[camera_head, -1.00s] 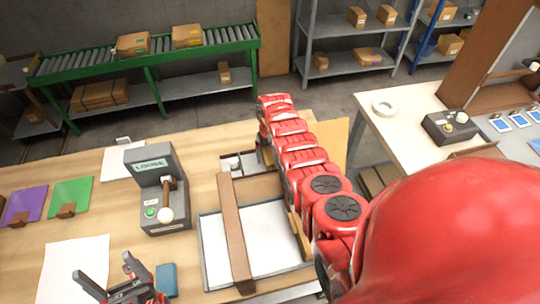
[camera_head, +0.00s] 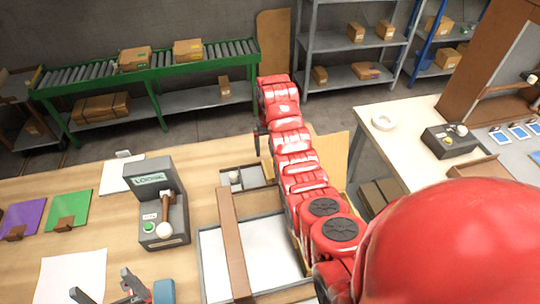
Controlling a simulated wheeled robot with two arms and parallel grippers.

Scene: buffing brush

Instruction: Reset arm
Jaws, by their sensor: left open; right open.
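My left gripper (camera_head: 106,287) is at the bottom left edge, above the wooden table. Its two dark fingers are apart and nothing is between them. The rest of the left arm is out of view. My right arm (camera_head: 300,165) is red and reaches from the lower right up and away over the table. A small dark part of my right gripper (camera_head: 259,140) shows at the left side of the arm's far end. The rest of that gripper is hidden behind the arm.
A grey device marked LOOSE (camera_head: 158,205) stands left of a white-bottomed tray (camera_head: 206,255) crossed by a brown bar (camera_head: 233,240). A blue block (camera_head: 164,292) is beside my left gripper. Purple (camera_head: 22,218) and green (camera_head: 69,208) panels lie at left. A second table (camera_head: 405,135) stands at right.

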